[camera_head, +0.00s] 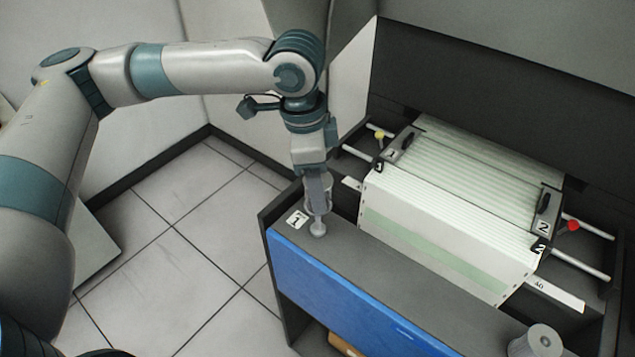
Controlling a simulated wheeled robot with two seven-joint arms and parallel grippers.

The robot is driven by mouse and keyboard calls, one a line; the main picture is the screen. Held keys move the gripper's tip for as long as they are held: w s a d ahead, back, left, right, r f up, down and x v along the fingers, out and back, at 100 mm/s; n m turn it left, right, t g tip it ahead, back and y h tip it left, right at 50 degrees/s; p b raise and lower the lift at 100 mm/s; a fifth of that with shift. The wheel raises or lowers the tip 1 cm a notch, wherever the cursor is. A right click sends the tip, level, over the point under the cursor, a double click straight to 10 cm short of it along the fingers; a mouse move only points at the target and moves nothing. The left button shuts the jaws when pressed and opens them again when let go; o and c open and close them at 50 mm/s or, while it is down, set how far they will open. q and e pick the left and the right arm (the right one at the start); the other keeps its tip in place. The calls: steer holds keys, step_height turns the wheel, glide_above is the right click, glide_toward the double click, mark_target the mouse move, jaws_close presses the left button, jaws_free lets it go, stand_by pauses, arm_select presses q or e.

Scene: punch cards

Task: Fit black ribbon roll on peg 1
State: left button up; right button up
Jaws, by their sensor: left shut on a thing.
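My left gripper (318,205) points down over the left end of the dark grey ledge (410,285), beside the white label 1 (297,219). It is shut on a small pale grey piece (318,229) with a rounded lower end. I cannot tell whether this piece is peg 1 or part of a roll, or whether it touches the ledge. No clearly black ribbon roll shows. A grey ribbed roll (539,341) stands at the right end of the ledge, partly cut by the frame. My right gripper is not in view.
A long stack of pale cards (450,215) lies in the machine behind the ledge, between holders marked 1 (398,147) and 2 (543,226). Yellow (380,134) and red (573,225) knobs flank it. The ledge's middle is clear above the blue front panel (340,300).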

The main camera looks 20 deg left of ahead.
arm_select(q)
steer(key=shift+f, duration=0.4)
steer(key=shift+f, duration=0.5)
stand_by(0.7)
steer(key=shift+f+b, duration=0.4)
steer(key=shift+f, duration=0.65)
steer(key=shift+f, duration=0.5)
stand_by(0.9)
steer(key=shift+f, duration=1.3)
stand_by(0.8)
steer(key=o, duration=1.2)
steer(key=shift+r, duration=0.1)
steer(key=r+b, duration=0.1)
steer(key=r, duration=0.4)
steer(key=a+r+b, duration=0.1)
steer(key=r, duration=0.5)
steer(key=a+r+b, duration=0.1)
steer(key=r, duration=0.5)
steer(key=shift+s, duration=0.35)
